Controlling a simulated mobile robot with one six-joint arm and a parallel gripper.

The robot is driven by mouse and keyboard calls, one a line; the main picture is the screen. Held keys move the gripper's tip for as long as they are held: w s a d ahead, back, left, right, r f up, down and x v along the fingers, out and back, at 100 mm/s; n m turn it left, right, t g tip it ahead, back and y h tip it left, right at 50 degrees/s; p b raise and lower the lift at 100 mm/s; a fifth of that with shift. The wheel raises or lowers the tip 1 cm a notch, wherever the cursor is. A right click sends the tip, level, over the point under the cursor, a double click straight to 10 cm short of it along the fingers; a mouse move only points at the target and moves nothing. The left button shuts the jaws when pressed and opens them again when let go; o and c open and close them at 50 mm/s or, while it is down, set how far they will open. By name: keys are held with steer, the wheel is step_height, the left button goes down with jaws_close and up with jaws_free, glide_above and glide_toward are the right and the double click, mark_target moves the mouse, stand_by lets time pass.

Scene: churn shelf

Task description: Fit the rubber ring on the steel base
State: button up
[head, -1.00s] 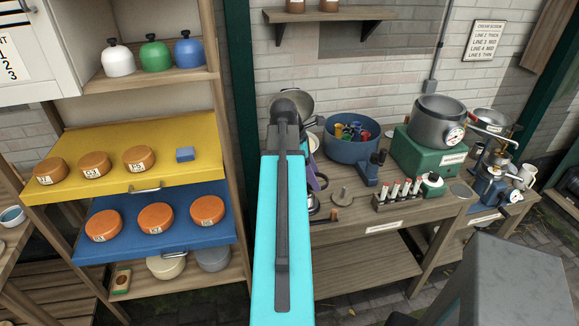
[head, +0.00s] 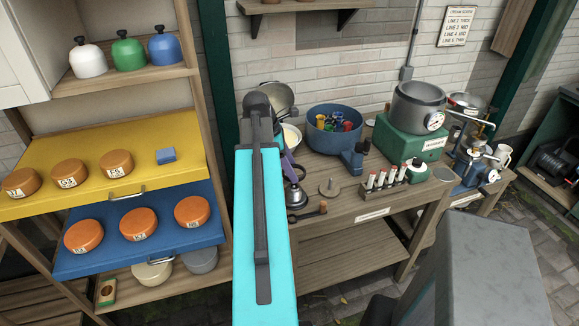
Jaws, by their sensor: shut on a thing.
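My cyan arm with its dark joint stands up the middle of the head view and covers part of the bench. My gripper is hidden behind it, so I cannot see what it holds. I cannot make out a rubber ring. A small round metal base with a short post (head: 329,188) stands on the bench just right of my arm; it may be the steel base. A dark rounded metal object (head: 297,196) lies partly behind my arm on the bench. A purple piece shows beside the arm; I cannot tell what it is.
On the bench (head: 372,213) stand a blue tub (head: 322,138) with coloured items, a rack of tubes (head: 384,183) and a green machine with a grey pot (head: 415,112). A shelf with yellow (head: 40,150) and blue (head: 150,240) trays of orange rounds stands at left.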

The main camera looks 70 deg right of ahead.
mark_target(290, 186)
steer(key=shift+f+b, duration=1.55)
steer(key=shift+f, duration=0.1)
steer(key=shift+r+p, duration=0.1)
steer(key=shift+p, duration=0.85)
stand_by(0.3)
steer(key=shift+f, duration=0.3)
stand_by(0.6)
steer(key=shift+f, duration=2.15)
stand_by(2.1)
